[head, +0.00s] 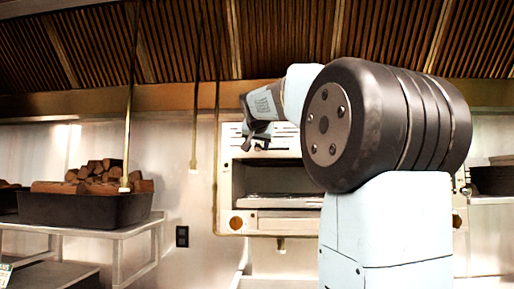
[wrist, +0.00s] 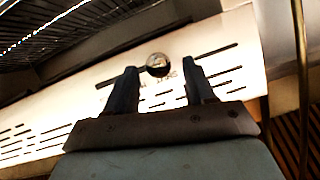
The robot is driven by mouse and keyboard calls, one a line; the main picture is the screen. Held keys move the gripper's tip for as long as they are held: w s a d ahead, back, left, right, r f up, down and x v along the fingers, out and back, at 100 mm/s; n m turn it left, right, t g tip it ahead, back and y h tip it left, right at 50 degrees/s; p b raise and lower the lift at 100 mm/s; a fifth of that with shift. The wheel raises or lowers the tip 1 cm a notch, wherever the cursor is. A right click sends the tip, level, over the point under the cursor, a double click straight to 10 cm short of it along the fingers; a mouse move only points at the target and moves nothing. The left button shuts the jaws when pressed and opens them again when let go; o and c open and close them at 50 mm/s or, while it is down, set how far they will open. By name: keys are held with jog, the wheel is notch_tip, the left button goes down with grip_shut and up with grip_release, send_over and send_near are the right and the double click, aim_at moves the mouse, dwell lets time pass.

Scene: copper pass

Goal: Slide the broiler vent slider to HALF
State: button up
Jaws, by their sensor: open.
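The broiler (head: 235,196) is a pale metal box with a dark open front, on the back wall in the head view. My gripper (head: 257,140) is in front of its upper left part. In the wrist view, the vent slider's round metal knob (wrist: 158,64) sits on a dark slot in the pale slotted panel (wrist: 232,62). My gripper (wrist: 158,80) is open, with one dark finger on each side of the knob as seen there. I cannot tell whether the fingers touch it. Small lettering below the knob is partly hidden and unreadable. In the head view my arm hides the broiler's right part.
A black tray of split wood (head: 85,208) stands on a metal shelf (head: 140,228) at left. Thin brass rods (head: 130,110) hang from above. A dark slatted hood (head: 280,40) spans the top. A wall outlet (head: 182,236) is left of the broiler.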

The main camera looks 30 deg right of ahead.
jog(key=shift+x, duration=1.15)
grip_shut()
